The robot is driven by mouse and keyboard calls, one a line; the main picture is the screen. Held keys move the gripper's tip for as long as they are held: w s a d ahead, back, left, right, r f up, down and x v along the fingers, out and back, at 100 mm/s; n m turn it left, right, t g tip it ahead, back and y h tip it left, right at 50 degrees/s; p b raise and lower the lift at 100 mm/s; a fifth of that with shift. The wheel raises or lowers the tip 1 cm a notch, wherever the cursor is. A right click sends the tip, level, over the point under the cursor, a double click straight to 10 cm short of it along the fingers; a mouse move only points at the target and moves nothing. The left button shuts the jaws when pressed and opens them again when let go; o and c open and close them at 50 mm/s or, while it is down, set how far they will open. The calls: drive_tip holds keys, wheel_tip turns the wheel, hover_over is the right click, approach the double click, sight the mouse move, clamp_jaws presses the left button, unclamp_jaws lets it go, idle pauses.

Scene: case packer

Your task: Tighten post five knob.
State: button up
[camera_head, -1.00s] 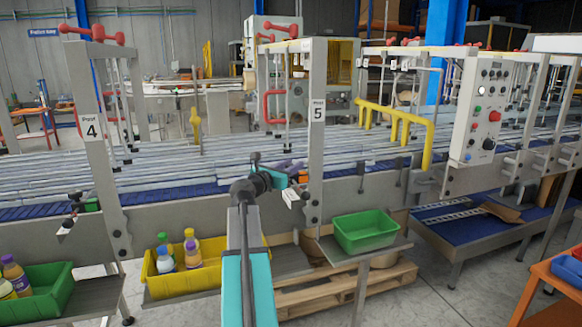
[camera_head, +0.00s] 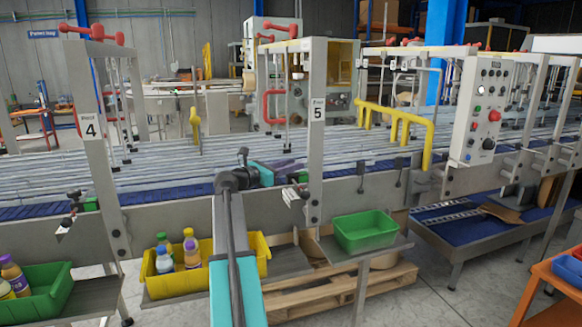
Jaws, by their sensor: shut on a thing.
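Post five (camera_head: 316,150) is a grey upright with a white "5" label, on the front side of the conveyor. A small pale bracket fitting (camera_head: 293,197) sits low on its left side. My gripper (camera_head: 286,181), at the end of the teal wrist, is at this fitting, just left of the post. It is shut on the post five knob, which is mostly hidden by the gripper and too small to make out. Post four (camera_head: 90,150), at the left, carries a similar fitting with a dark knob (camera_head: 75,196).
A yellow bin (camera_head: 160,286) with several bottles stands below my arm. Another green bin (camera_head: 50,290) is at lower left. The conveyor side rail (camera_head: 165,213) runs behind the arm.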

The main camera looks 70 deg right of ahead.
drive_tip(key=shift+m+g+y, duration=0.5)
drive_tip(key=shift+m+g, duration=0.1)
drive_tip(key=shift+g, duration=0.2)
drive_tip(key=o, duration=1.1)
drive_tip(key=shift+c, duration=0.2)
drive_tip(key=shift+w+a, duration=0.3)
drive_tip(key=shift+a, duration=0.1)
drive_tip(key=b+v, duration=0.4)
drive_tip(key=v, duration=0.8)
drive_tip(key=shift+w+a, duration=0.15)
drive_tip(key=shift+a, duration=0.2)
